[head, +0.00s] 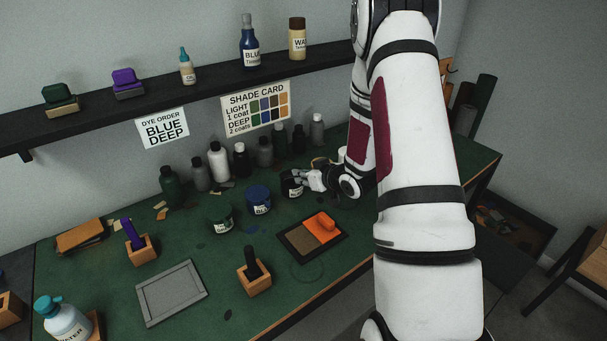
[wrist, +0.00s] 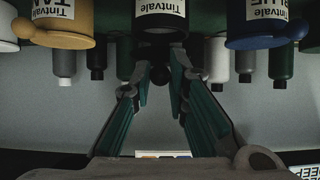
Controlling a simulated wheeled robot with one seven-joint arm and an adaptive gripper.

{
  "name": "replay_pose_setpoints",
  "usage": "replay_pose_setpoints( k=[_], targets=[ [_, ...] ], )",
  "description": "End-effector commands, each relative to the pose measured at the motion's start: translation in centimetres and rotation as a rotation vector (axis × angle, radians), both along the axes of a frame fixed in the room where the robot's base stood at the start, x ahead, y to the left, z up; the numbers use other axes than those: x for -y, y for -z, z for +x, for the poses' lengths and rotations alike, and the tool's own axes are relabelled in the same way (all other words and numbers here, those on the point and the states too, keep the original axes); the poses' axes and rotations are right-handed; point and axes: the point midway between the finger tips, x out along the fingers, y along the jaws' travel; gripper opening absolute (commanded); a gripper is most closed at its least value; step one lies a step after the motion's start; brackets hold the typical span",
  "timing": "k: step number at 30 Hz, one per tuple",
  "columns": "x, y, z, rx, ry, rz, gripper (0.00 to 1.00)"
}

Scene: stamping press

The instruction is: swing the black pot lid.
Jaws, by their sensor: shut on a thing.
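The black pot (head: 291,188) stands on the green bench top in the head view, in a row with other dye pots. In the wrist view, which is upside down, the black pot (wrist: 160,8) is at the top middle with its black lid (wrist: 160,42) below its label. A round black knob (wrist: 160,76) of the lid shows between my fingertips. My gripper (head: 302,178) reaches in from the right at the pot's lid. In the wrist view my gripper (wrist: 160,82) is closed about the knob. The lid looks seated on the pot; its far side is hidden.
The blue pot (head: 258,202) and green pot (head: 221,219) stand left of the black pot; a tan pot (wrist: 65,18) is close on its other side. Several bottles (head: 218,162) stand behind. An orange pad tray (head: 297,252) lies in front. A shelf (head: 170,98) runs above.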

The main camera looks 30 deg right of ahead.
Motion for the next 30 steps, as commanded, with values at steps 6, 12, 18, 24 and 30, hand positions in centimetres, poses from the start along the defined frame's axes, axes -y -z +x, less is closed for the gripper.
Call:
replay_pose_setpoints(
  k=[6, 12, 18, 24, 30],
  targets=[
    [-0.1, 1.3, -0.5, -0.007, 0.000, 0.004, 0.00],
    [-0.1, 2.7, -1.0, -0.007, -0.001, 0.004, 0.00],
    [-0.1, 3.0, -1.1, -0.005, -0.002, 0.002, 0.00],
    [-0.1, 3.1, -1.2, -0.006, -0.002, 0.003, 0.00],
    [-0.1, 4.1, -1.3, -0.006, -0.001, 0.004, 0.00]
  ],
)
